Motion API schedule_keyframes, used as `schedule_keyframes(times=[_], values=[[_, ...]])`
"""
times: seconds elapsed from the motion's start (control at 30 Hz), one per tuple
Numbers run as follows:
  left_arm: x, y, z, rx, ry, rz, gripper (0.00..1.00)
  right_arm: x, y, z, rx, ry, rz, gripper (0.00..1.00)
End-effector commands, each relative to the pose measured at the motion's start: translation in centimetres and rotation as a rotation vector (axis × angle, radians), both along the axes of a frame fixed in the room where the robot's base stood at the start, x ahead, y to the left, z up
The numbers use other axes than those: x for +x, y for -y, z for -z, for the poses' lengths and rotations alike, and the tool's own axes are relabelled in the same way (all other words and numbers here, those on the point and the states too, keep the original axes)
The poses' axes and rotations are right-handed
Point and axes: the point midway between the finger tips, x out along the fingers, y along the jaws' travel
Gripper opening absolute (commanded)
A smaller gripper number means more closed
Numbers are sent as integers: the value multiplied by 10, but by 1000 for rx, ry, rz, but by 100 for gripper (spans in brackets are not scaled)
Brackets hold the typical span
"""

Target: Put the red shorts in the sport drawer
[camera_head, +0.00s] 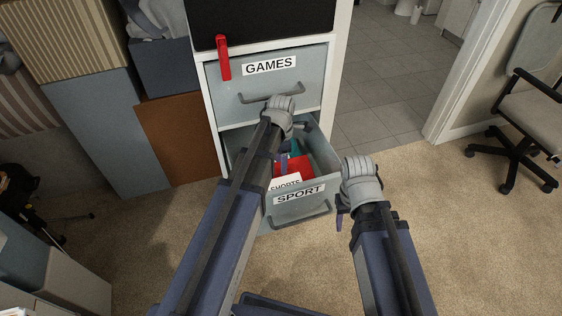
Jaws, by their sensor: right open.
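The sport drawer (325,150) is pulled open below the games drawer, with a SPORT label (299,194) on its front. Inside it lies a red item (301,165), seemingly the red shorts, with a white card (283,184) reading SHORTS in front. My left gripper (283,157) reaches over the drawer, pointing down at the red item. My arm hides part of the drawer, and I cannot tell whether the fingers are open or touching it. My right gripper (341,215) is open and empty, just right of the drawer front.
The games drawer (238,92) above is shut, with a red object (223,58) hanging at its top left. A brown panel (180,138) and boxes stand left. An office chair (530,125) stands right. Carpet (450,230) is clear at right.

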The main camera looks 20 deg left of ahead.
Motion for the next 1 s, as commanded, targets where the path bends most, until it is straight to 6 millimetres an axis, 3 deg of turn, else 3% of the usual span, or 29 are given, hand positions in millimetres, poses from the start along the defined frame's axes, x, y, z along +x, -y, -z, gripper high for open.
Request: schedule_keyframes(times=[0.47, 1.0], values=[[0, 0, -7, 0, 0, 0, 64, 0, 0, -7, 0, 0, 0, 53], [0, 0, -71, 0, 0, 0, 64, 0, 0, -71, 0, 0, 0, 53]])
